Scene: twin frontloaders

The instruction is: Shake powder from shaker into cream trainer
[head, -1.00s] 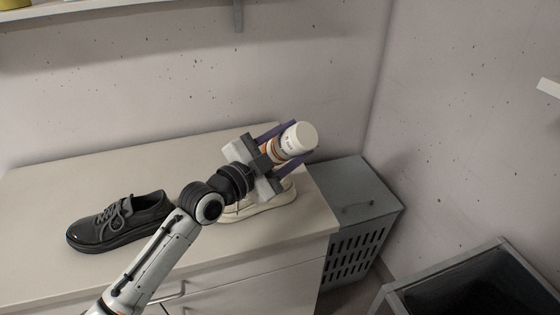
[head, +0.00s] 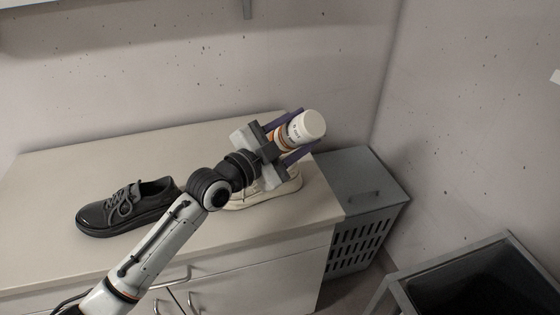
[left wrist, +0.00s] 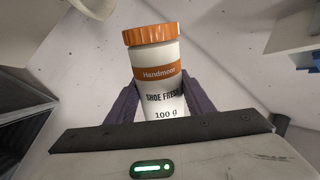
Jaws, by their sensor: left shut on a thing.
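The shaker (head: 301,129) is a white canister with an orange band, held tilted above the cabinet top in the head view. In the left wrist view the shaker (left wrist: 158,78) shows an orange ribbed cap and a "SHOE FRESH 100 g" label. My left gripper (head: 294,138) is shut on it, with one purple finger on each side (left wrist: 159,102). The cream trainer (head: 276,194) stands on the cabinet top below my left gripper, which hides much of it. A cream shape (left wrist: 95,6) at the top edge of the left wrist view may be part of it. My right gripper is not in view.
A black shoe (head: 126,207) stands on the cabinet top (head: 75,172) to the left. A grey slatted box (head: 364,205) adjoins the cabinet's right side. A dark open bin (head: 470,275) is at lower right. A shelf (head: 60,8) is on the wall above.

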